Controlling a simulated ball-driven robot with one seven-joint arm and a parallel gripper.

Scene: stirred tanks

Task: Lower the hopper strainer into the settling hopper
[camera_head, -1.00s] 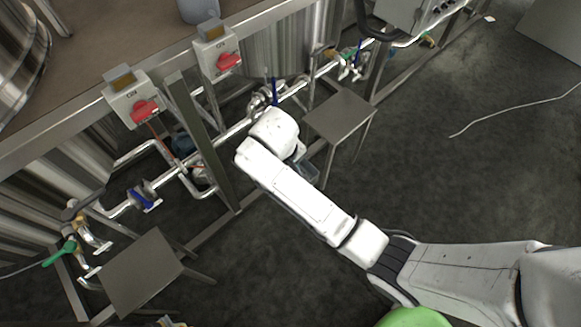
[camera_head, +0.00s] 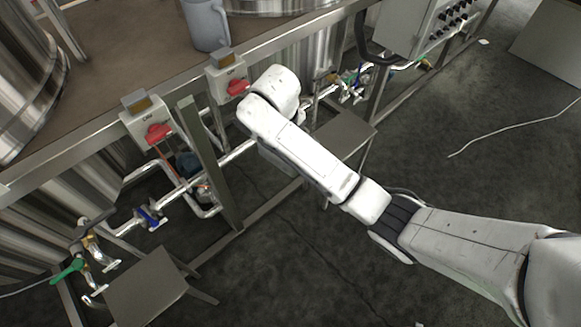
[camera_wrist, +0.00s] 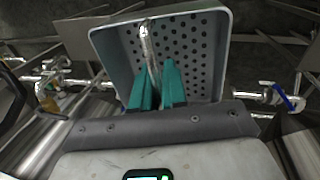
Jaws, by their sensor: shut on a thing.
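The hopper strainer is a grey, open box with a perforated plate (camera_wrist: 200,60), filling the upper middle of the wrist view. My gripper (camera_wrist: 156,68) has teal fingers closed on its upright metal strip handle (camera_wrist: 147,38). The strainer hangs clear of the floor, beyond the fingers. In the head view, my wrist hides the gripper and the strainer. I cannot pick out the settling hopper for certain in either view.
A brown platform (camera_head: 110,55) carries a grey jug (camera_head: 206,24). Small steel tables (camera_head: 150,290) and (camera_head: 343,130) stand in front. A cable (camera_head: 510,132) lies on open floor at right.

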